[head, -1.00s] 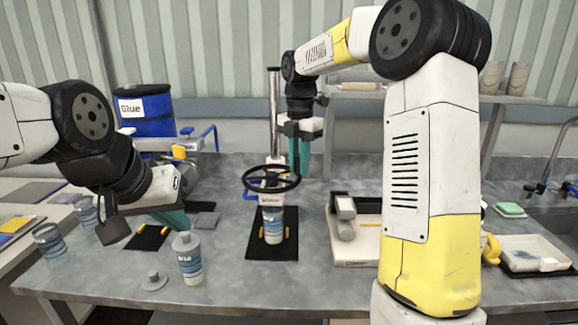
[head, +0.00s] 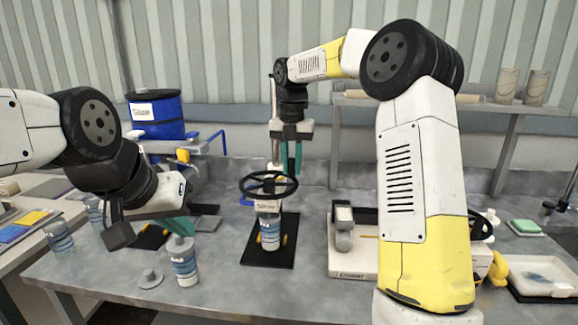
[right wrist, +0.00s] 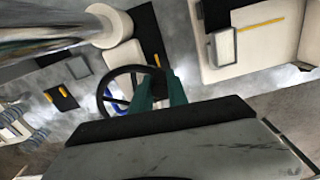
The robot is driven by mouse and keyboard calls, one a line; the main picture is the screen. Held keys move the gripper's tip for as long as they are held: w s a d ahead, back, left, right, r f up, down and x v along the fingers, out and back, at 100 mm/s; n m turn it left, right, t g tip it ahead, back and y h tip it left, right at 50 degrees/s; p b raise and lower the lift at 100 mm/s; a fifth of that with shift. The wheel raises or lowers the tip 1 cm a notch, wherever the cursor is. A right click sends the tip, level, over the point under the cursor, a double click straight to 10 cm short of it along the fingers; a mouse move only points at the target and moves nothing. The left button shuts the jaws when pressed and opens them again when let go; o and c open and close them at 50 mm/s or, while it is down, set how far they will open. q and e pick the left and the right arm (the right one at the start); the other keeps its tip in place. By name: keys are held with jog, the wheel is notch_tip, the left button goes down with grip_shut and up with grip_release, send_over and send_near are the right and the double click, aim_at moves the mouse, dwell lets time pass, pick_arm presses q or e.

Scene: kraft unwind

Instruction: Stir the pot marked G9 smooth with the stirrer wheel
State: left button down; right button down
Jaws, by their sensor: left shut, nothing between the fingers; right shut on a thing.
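The black stirrer wheel (head: 250,192) sits level on the stirrer stand, behind a white sign. A pot with a blue-striped label (head: 270,235) stands upright beneath it on a black mat; I cannot read its mark. My right gripper (head: 291,170) is shut on the far-right part of the wheel rim. The right wrist view shows its teal fingers (right wrist: 158,92) at the rim of the wheel (right wrist: 104,88). My left gripper (head: 180,226) is shut and empty, close to the top of a capped grey pot (head: 184,264) at front left; I cannot tell if they touch.
A loose grey lid (head: 151,279) lies at front left. Other pots (head: 58,238) stand further left. A blue glue drum (head: 157,118) stands behind. A white tray (head: 545,275) lies far right.

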dwell(0.3)
jog(key=c, duration=1.3)
grip_release()
jog(key=shift+w, duration=0.1)
jog(key=shift+r, duration=0.1)
notch_tip(320, 180, up, 8)
jog(key=shift+f, duration=0.2)
